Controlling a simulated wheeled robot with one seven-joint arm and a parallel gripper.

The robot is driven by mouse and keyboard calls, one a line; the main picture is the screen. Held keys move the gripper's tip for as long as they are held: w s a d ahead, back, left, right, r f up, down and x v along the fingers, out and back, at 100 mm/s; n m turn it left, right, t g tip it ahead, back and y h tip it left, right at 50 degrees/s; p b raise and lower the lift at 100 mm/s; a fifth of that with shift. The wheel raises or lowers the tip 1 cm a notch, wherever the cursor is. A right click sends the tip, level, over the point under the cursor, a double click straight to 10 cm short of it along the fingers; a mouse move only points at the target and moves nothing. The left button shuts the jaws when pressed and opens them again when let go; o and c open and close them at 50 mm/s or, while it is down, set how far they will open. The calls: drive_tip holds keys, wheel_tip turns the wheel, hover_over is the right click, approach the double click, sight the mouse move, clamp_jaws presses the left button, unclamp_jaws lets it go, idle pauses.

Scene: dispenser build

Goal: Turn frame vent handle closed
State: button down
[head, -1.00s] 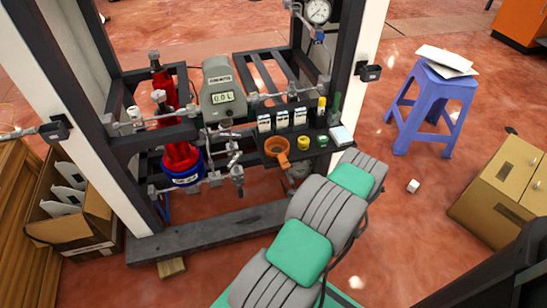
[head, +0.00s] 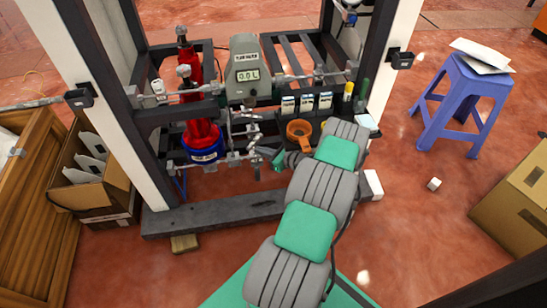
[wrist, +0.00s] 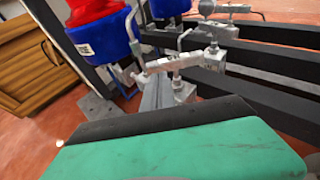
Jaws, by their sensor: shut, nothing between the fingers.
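The metal pipework with small valves (head: 240,140) hangs in the dark frame, right of the red cylinder (head: 200,133). I cannot tell for sure which lever is the frame vent handle. My gripper (head: 277,159) is shut and empty, its green hand showing left of my arm, close to the lower pipe end. Whether it touches the pipe is unclear. In the wrist view, a metal valve body with a thin bent lever (wrist: 184,40) stands just beyond my green hand. Another thin lever (wrist: 132,28) rises left of it. My fingertips are hard to make out there.
Dark frame bars (head: 220,212) run below.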

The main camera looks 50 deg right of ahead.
drive_tip(key=shift+w, duration=0.4)
